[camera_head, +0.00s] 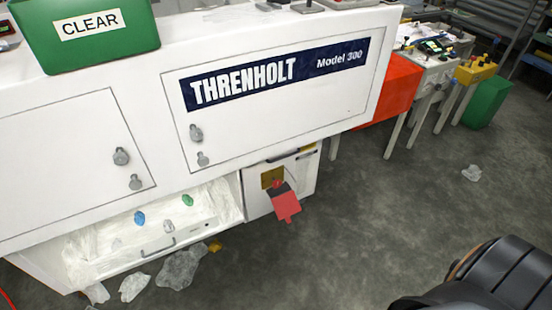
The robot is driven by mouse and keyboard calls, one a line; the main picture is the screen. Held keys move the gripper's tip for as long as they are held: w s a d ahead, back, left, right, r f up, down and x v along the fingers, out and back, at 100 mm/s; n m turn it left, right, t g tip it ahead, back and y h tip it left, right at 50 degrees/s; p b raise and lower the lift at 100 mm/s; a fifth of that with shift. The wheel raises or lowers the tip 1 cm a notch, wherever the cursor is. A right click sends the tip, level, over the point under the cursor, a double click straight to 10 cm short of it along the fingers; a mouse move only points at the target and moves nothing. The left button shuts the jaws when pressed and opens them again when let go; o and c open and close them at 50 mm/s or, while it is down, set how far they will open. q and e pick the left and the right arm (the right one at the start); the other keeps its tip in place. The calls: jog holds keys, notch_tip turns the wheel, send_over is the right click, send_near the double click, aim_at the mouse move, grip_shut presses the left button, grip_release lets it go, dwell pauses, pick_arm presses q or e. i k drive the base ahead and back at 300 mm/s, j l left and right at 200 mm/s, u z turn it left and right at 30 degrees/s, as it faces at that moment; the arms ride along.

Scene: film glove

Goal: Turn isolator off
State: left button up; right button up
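The isolator (272,178) is a small yellow plate with a red part on it, low on the white machine's front, below the THRENHOLT panel. A red tag (286,206) hangs just below it and partly covers its lower side. The isolator is small in the picture, so its switch position cannot be told. Neither of my grippers shows in the head view.
The white machine (330,112) fills the left and middle. An open lower bay (215,190) holds plastic film and coloured scraps. Film scraps (182,268) lie on the floor. Benches stand at the back right. Grey floor (370,225) right of the isolator is clear. A black segmented object (500,280) occupies the lower right corner.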

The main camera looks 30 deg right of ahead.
aim_at(276, 184)
jog(key=i+l, duration=0.1)
jog(key=l, duration=0.3)
jog(key=i+l, duration=0.1)
jog(key=l, duration=0.25)
jog(key=i+l, duration=0.1)
jog(key=l, duration=0.3)
jog(key=i+l, duration=0.1)
jog(key=l, duration=0.25)
